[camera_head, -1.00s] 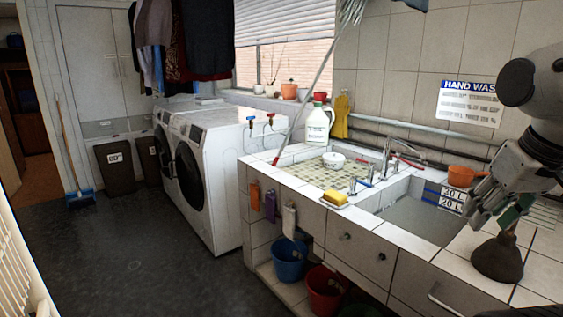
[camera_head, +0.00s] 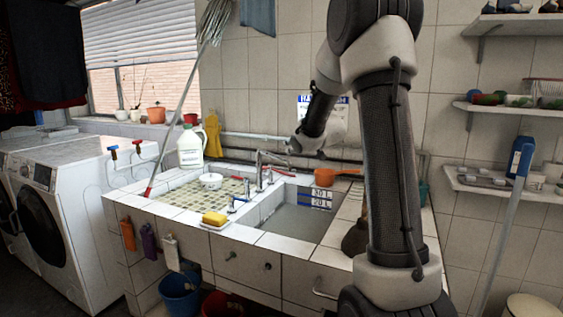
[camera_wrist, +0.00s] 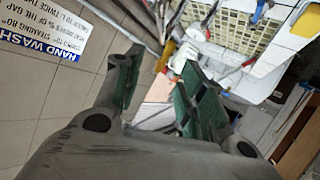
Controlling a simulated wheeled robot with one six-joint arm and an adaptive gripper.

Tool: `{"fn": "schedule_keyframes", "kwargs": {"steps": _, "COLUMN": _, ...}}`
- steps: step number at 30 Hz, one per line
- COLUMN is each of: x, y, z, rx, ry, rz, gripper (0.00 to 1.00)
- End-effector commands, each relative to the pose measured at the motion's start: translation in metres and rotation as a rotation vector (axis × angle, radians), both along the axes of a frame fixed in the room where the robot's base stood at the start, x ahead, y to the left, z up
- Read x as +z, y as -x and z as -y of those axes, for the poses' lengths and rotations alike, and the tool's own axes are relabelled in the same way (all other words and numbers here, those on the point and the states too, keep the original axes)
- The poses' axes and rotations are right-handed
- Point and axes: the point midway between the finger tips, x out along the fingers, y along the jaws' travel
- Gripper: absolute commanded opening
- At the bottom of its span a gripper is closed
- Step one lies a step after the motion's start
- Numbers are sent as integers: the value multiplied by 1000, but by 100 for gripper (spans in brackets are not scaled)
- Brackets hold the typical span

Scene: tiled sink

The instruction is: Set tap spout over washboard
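The tap (camera_head: 259,172) stands on the ledge between the two basins in the head view. Its metal spout (camera_head: 276,162) points right, over the basin with water. The washboard (camera_head: 192,194) is the yellowish checkered area in the left basin; it also shows at the top of the wrist view (camera_wrist: 235,28). My gripper (camera_head: 298,147) hangs above and right of the tap, apart from it as far as I can tell. In the wrist view my gripper (camera_wrist: 162,60) has its two green-padded fingers apart, with nothing held between them. I cannot make out the spout clearly there.
A white jug (camera_head: 191,146) and a leaning mop (camera_head: 187,100) are behind. An orange dipper (camera_head: 330,176) lies right of the tap. Pipes (camera_head: 240,137) run along the wall.

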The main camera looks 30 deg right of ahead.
Motion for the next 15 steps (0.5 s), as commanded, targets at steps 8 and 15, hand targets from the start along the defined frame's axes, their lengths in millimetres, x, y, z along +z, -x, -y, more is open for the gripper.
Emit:
{"fn": "schedule_keyframes", "kwargs": {"steps": 8, "x": -81, "y": -85, "z": 39, "rx": 165, "ry": -31, "rz": 278, "gripper": 40}}
{"fn": "schedule_keyframes", "kwargs": {"steps": 15, "x": -105, "y": -95, "z": 45, "rx": 222, "ry": -59, "rz": 374, "gripper": 40}}
